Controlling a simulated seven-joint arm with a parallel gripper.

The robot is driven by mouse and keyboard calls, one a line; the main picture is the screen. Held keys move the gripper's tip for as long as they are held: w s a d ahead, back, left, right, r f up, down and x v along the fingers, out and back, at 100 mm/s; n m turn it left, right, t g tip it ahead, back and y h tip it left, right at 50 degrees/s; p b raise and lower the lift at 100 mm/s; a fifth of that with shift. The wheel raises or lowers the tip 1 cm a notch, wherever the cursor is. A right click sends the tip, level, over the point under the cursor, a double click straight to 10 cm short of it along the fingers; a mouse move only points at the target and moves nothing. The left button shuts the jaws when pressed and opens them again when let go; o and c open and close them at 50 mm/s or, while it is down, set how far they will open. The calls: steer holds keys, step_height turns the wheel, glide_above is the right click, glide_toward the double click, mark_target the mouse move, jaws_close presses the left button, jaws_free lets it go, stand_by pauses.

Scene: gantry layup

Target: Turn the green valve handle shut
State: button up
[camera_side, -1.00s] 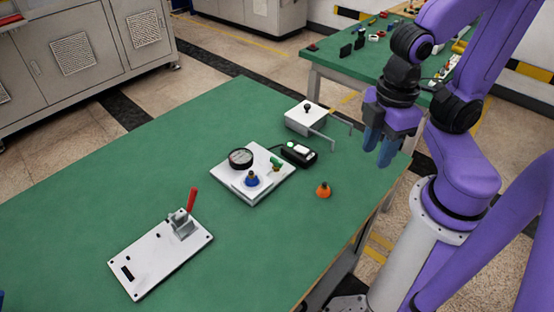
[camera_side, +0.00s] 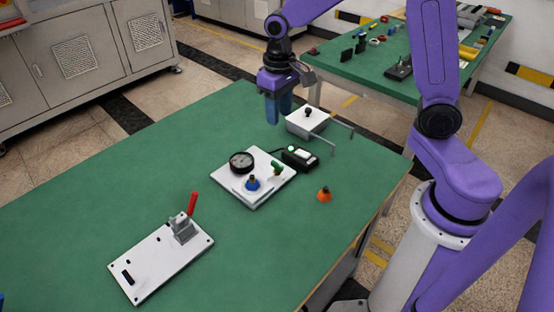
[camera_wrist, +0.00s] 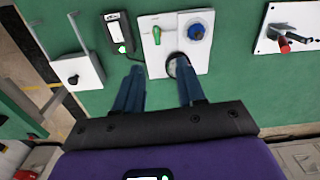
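The green valve handle (camera_side: 277,167) stands on the right part of a white plate (camera_side: 226,180) on the green table. It also shows in the wrist view (camera_wrist: 157,36), upper middle, beyond my fingertips. A black round gauge (camera_side: 241,161) and a blue knob (camera_side: 252,183) share the plate. My gripper (camera_side: 278,122) hangs above the table, behind the plate in the side view, fingers pointing down. In the wrist view its two blue fingers (camera_wrist: 160,80) are apart with nothing between them. It touches nothing that I can see. In the wrist view the gauge is partly hidden by a finger.
A black box with a green button (camera_side: 300,157) sits beside the plate. A white box with a black knob and metal rods (camera_side: 307,121) stands behind it. A red-lever clamp plate (camera_side: 160,262) lies front left.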

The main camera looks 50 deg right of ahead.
steer(key=w, duration=0.1)
glide_toward(277, 164)
steer(key=shift+m, duration=0.4)
step_height(277, 164, down, 8)
steer(key=shift+f, duration=0.25)
jaws_close()
